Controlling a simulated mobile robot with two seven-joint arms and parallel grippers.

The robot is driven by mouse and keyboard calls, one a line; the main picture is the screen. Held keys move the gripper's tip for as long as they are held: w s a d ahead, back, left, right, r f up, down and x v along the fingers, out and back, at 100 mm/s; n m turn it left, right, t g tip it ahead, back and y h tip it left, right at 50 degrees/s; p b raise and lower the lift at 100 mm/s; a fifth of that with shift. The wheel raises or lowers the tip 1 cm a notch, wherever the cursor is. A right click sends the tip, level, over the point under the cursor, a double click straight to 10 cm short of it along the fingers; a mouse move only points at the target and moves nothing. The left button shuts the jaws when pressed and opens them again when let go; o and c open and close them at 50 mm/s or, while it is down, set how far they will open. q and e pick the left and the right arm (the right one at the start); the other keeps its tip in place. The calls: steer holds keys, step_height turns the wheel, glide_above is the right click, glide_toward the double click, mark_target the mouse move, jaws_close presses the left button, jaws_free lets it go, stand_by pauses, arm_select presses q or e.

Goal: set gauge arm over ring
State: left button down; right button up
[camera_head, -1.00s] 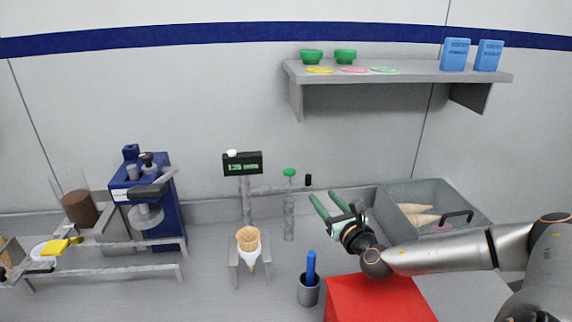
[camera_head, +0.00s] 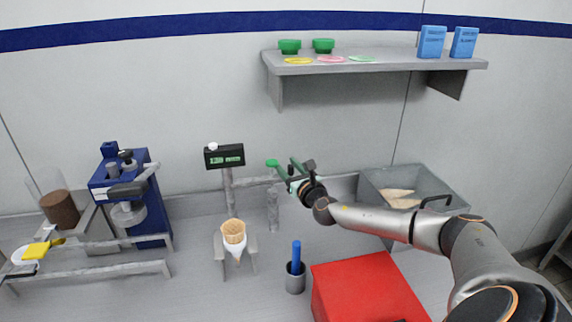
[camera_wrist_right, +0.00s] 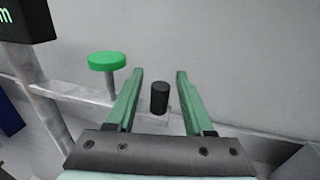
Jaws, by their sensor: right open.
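The gauge arm (camera_head: 255,181) is a grey horizontal bar reaching right from the post under the black display (camera_head: 224,156). Its black end knob (camera_wrist_right: 160,98) shows in the right wrist view between my fingers; in the head view my gripper hides it. A green disc (camera_wrist_right: 107,61) stands on the bar, left of my fingers. My right gripper (camera_head: 285,163) is open and empty, with its fingers (camera_wrist_right: 159,71) either side of the knob in view; I cannot tell whether they touch it. The ring appears to be the cone holder, mostly hidden by the cone (camera_head: 234,232). My left gripper is out of view.
A grey cup with a blue stick (camera_head: 296,267) and a red box (camera_head: 364,288) stand at the front. A grey bin (camera_head: 452,190) with cones lies behind my right forearm. A blue machine (camera_head: 127,192) is at left. A shelf (camera_head: 375,65) hangs above.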

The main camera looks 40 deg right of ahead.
steer(key=shift+w+d, duration=0.1)
steer(key=shift+w, duration=0.3)
jaws_close()
stand_by(1.3)
